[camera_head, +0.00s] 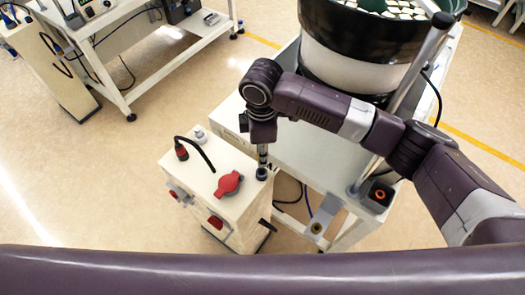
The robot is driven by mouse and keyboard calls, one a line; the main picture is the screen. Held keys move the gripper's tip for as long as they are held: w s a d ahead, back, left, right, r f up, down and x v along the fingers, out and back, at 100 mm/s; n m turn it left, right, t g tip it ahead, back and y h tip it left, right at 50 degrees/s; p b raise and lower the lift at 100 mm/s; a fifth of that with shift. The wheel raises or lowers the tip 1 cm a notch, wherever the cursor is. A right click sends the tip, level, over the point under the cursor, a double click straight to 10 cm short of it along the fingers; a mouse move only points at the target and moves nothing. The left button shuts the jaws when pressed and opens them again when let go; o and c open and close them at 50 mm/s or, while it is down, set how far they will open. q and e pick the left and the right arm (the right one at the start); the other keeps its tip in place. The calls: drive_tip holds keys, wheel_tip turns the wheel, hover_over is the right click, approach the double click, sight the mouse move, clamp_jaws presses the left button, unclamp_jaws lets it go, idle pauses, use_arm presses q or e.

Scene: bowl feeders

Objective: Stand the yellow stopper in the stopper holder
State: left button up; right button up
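My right gripper (262,163) points straight down at the right rear corner of the top of a cream box. It is small here and seen from above, and I cannot tell if it is open, shut or holding anything. A dark round fitting (262,174) is directly under its tip; whether they touch is unclear. I cannot make out a yellow stopper, nor tell which fitting is the stopper holder. My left gripper is not in view.
The cream box (232,210) carries a red switch (229,184), a black cable with a red plug (181,151) and a small grey-white fitting (200,134). Behind it is a white cart (310,155) with a large bowl feeder (350,60). Floor (70,190) to the left is open.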

wheel_tip(320, 180, down, 4)
drive_tip(key=b, duration=0.3)
drive_tip(key=shift+w+r, duration=0.1)
drive_tip(key=shift+r, duration=0.05)
drive_tip(key=shift+a+f, duration=0.1)
drive_tip(key=shift+f, duration=0.55)
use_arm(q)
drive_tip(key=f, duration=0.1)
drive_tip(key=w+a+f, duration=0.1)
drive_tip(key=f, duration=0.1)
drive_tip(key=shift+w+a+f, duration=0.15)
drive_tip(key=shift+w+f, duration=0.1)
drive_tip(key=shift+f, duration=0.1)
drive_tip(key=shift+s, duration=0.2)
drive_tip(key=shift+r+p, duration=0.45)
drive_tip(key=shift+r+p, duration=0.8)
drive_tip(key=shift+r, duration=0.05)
use_arm(e)
drive_tip(key=shift+f, duration=0.15)
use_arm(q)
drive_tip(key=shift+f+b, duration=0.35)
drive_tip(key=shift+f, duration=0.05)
use_arm(e)
drive_tip(key=shift+f, duration=1.25)
idle(0.4)
